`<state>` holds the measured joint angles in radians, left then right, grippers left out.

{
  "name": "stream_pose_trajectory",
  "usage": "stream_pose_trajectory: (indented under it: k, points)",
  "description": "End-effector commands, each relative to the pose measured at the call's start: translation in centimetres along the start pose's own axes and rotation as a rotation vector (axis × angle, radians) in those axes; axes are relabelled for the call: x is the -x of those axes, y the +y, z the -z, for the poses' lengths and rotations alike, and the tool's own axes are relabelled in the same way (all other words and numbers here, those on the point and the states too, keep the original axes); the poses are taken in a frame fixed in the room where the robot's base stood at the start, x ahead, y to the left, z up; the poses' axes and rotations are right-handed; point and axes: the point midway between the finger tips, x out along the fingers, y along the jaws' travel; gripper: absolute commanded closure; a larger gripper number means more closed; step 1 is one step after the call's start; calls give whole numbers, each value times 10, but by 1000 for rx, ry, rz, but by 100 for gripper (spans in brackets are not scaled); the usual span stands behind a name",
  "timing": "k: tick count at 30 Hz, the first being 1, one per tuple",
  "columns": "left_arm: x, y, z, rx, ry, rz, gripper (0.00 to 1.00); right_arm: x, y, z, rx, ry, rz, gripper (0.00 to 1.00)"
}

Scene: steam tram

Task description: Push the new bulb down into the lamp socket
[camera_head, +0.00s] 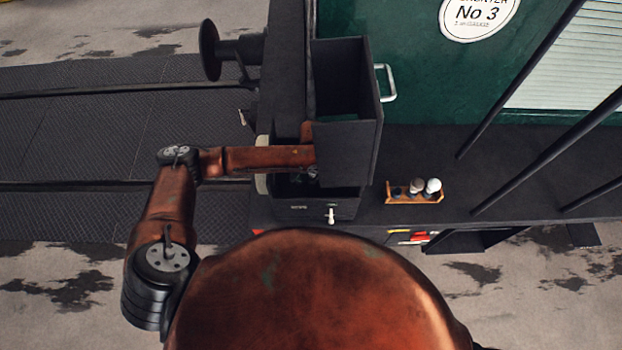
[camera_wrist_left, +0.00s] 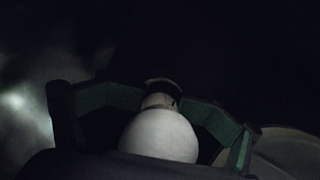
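The new bulb (camera_wrist_left: 160,136) is white and round in the left wrist view, its narrow neck pointing away from the camera. The green-padded fingers of my left gripper (camera_wrist_left: 162,100) close in on both sides of the neck and appear shut on it. A dark ring (camera_wrist_left: 161,83) at the neck's far end may be the socket or the bulb's cap; shadow hides how deep it sits. In the head view my left arm reaches into the dark lamp box (camera_head: 300,209), below its raised cover (camera_head: 346,120). The left gripper is mostly hidden there. My right gripper is not in view.
A small wooden rack (camera_head: 413,200) with bulbs stands on the dark ledge right of the box. A white lever (camera_head: 331,215) is on the box front. A round buffer (camera_head: 210,50) sticks out at upper left. Dark rails slant across the right.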

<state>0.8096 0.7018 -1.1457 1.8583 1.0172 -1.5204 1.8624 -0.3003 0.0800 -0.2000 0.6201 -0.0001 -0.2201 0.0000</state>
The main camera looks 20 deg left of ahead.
Motion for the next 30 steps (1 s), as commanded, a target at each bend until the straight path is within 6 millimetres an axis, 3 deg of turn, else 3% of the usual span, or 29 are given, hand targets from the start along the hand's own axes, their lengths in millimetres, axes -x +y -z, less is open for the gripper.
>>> stream_pose_trajectory:
  k: [10,16,21,30]
  points:
    - [2,1,0,-1,2,-3,9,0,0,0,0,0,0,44]
    - [2,2,0,-1,2,-4,9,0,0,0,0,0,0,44]
    - [3,2,0,-2,2,-4,0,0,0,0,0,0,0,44]
    - [4,2,0,-2,2,-4,0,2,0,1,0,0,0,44]
